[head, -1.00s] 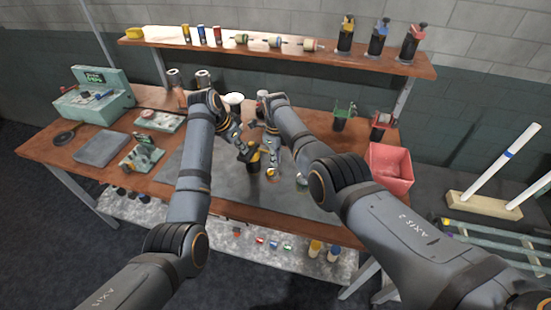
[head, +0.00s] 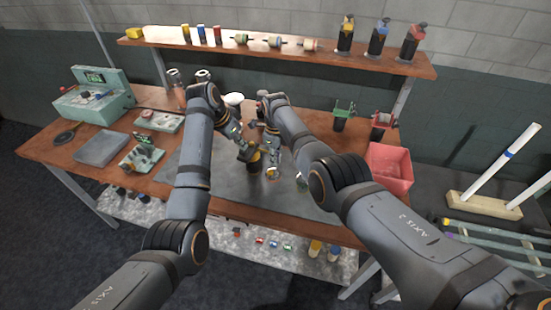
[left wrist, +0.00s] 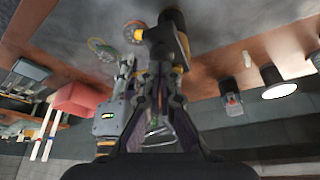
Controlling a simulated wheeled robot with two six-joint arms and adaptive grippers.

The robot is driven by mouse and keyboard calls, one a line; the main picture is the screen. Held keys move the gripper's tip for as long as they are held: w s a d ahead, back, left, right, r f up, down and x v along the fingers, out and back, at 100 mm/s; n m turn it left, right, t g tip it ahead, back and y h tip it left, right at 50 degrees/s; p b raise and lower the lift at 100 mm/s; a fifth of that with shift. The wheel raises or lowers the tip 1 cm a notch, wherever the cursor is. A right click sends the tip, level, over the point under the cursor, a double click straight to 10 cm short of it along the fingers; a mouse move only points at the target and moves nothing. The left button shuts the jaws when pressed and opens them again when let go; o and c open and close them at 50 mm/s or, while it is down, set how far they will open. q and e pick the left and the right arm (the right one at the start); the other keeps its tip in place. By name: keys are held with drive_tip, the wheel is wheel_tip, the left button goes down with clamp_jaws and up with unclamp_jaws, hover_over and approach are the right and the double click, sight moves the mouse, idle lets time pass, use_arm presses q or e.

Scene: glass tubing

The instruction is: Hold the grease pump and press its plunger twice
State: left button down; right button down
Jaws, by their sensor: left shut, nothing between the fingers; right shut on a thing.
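The grease pump, black with yellow parts (head: 254,161), stands over the grey mat near the middle of the bench. In the left wrist view its dark body (left wrist: 160,42) is just beyond my left fingertips. My left gripper (head: 240,145) is shut and empty at the pump's upper left; its closed fingers also show in the left wrist view (left wrist: 160,75). My right gripper (head: 272,160) is shut on the pump from the right side. The contact and the plunger's height are partly hidden by the fingers.
A pink bin (head: 390,168) stands at the bench's right end. Green (head: 341,116) and red (head: 380,124) black-bodied items stand behind it. A back shelf (head: 290,54) holds several bottles and small parts. The grey mat (head: 215,185) has free room in front.

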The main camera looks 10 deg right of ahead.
use_arm(q)
drive_tip(key=shift+r, duration=3)
wheel_tip(320, 180, up, 7)
hover_over(242, 151)
drive_tip(key=s+a, duration=0.2)
drive_tip(key=shift+w+a+f, duration=0.1)
drive_tip(key=shift+a, duration=0.05)
use_arm(e)
drive_tip(key=c, duration=1.4)
unclamp_jaws()
drive_tip(key=shift+r, duration=0.1)
wheel_tip(242, 151, up, 12)
